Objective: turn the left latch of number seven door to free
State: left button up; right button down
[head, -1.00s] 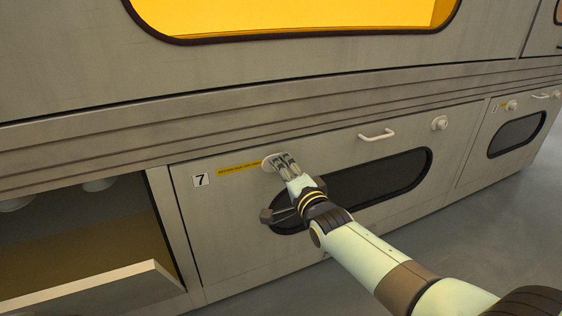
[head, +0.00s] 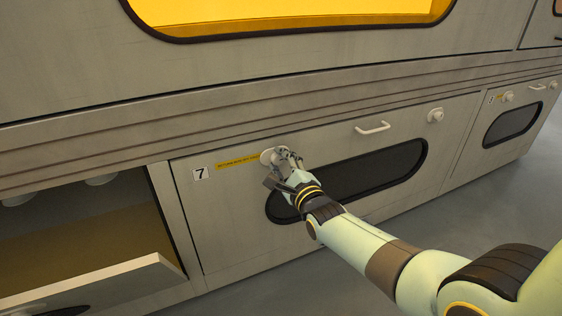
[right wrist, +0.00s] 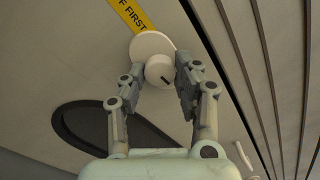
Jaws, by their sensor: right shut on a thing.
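The number seven door (head: 232,225) is shut, with a "7" label (head: 200,174) and a yellow strip (head: 238,160) at its upper left. Its left latch is a pale round knob on a disc (head: 267,155), at the right end of the strip. My right gripper (head: 284,165) is at this latch and partly hides it. In the right wrist view the latch knob (right wrist: 160,71), with a short dark slanted mark, sits between the two fingers of my right gripper (right wrist: 161,78), which is shut on it. My left gripper is not in view.
A white handle (head: 373,128) and the right latch (head: 435,115) are on the same door, above a dark window (head: 385,172). Left of it, a compartment stands open, its door (head: 110,275) swung out. Another door (head: 500,115) with latches is at right. The floor is clear.

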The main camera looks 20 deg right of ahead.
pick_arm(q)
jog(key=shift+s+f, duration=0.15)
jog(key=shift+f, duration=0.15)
pick_arm(e)
jog(key=shift+m, duration=0.6)
jog(key=c, duration=1)
grip_release()
jog(key=shift+o, duration=0.2)
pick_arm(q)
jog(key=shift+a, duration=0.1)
pick_arm(e)
jog(key=shift+s, duration=0.1)
jog(key=s, duration=1.1)
jog(key=shift+s+d, duration=0.2)
jog(key=shift+s, duration=0.2)
